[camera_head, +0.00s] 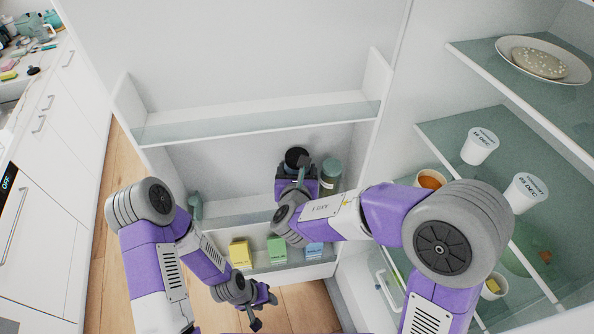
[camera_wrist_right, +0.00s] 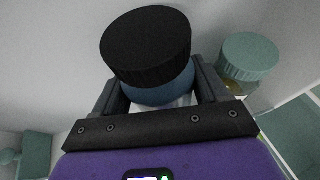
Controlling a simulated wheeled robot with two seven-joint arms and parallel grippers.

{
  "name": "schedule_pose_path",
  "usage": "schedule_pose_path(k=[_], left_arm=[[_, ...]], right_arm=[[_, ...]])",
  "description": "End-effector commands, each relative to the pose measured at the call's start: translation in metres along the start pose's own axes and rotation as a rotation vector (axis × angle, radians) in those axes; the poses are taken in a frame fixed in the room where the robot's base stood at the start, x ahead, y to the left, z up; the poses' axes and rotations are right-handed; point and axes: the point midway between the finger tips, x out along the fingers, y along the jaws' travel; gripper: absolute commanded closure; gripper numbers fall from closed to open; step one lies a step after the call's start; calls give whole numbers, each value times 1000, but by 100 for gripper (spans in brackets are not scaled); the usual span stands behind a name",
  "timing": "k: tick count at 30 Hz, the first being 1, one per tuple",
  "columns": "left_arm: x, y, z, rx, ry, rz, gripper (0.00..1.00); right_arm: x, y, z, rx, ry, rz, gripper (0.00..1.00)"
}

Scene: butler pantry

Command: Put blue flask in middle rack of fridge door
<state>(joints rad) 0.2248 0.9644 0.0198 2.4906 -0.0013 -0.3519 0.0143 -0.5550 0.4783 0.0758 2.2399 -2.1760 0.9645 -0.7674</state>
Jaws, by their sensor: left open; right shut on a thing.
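The blue flask (camera_wrist_right: 160,92) has a wide black cap and sits between the fingers of my right gripper (camera_head: 298,176), which is shut on it. In the head view only the black cap of the flask (camera_head: 297,157) shows clearly; my gripper hides the body. The flask is over the middle rack (camera_head: 240,212) of the open fridge door, left of a green-lidded jar (camera_head: 331,174). I cannot tell if its base touches the rack. My left gripper (camera_head: 262,308) is open and empty, low in front of the door.
The upper door rack (camera_head: 255,117) is empty. A green bottle (camera_head: 195,207) stands at the left of the door. Yellow (camera_head: 240,253), green (camera_head: 277,249) and blue cartons (camera_head: 314,250) sit lower down. Fridge shelves (camera_head: 460,140) with cups and a plate (camera_head: 543,62) are at right.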

Motion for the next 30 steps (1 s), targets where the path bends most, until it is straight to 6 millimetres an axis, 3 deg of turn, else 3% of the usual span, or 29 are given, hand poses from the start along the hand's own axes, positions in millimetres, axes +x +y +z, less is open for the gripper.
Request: schedule_pose_path(k=[5, 6, 11, 23, 30], left_arm=[[6, -2, 0, 0, 0, 0, 57], [6, -2, 0, 0, 0, 0, 57], [5, -2, 0, 0, 0, 0, 57], [-2, 1, 0, 0, 0, 0, 57], [2, -1, 0, 0, 0, 0, 57]], right_arm=[[2, 0, -4, 1, -2, 1, 69], [2, 0, -5, 0, 0, 1, 24], [1, 0, -4, 0, 0, 0, 1], [-1, 0, 2, -1, 1, 0, 1], [-48, 2, 2, 0, -4, 6, 1]])
